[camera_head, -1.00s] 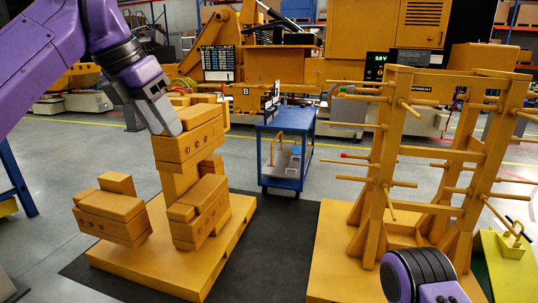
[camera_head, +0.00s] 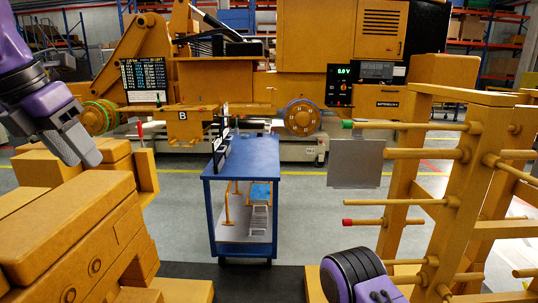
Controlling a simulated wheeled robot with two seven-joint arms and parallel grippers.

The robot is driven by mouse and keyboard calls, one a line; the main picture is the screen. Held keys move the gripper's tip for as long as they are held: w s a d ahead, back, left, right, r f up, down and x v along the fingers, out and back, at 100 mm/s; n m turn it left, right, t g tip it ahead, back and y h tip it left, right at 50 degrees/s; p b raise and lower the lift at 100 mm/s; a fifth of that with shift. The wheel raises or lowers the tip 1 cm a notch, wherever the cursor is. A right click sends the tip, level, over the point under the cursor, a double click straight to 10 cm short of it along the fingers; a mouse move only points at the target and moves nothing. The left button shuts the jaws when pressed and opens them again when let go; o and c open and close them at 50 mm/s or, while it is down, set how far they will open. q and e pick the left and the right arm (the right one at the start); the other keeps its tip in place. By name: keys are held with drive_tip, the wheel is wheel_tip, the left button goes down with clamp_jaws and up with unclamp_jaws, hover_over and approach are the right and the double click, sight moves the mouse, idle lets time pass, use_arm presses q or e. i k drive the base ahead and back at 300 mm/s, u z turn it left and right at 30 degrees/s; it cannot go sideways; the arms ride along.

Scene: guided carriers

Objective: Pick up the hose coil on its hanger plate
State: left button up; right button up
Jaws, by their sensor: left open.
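A flat grey plate (camera_head: 355,163) hangs upright by its top edge at a green-tipped peg on the yellow rack. It may be the hanger plate; no hose coil shows on the face turned to me. A green-rimmed ring (camera_head: 97,117) and a blue-rimmed ring (camera_head: 301,117) show at the yellow machine behind; I cannot tell whether either is a hose coil. My left gripper (camera_head: 82,150) is open and empty at upper left, above the yellow blocks and far from the plate. My right arm shows at the bottom edge; its fingers are out of view.
The yellow rack (camera_head: 465,155) with sticking-out pegs, one red-tipped, fills the right. Large yellow blocks (camera_head: 75,235) stand at lower left. A blue cart (camera_head: 240,157) stands ahead in the middle, with grey floor (camera_head: 310,215) between it and the rack.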

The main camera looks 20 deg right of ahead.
sight(358, 163)
drive_tip(key=i, duration=1.05)
drive_tip(key=z, duration=0.7)
drive_tip(key=i, duration=1.35)
drive_tip(key=z, duration=1.75)
drive_tip(key=i, duration=0.15)
drive_tip(key=z, duration=0.15)
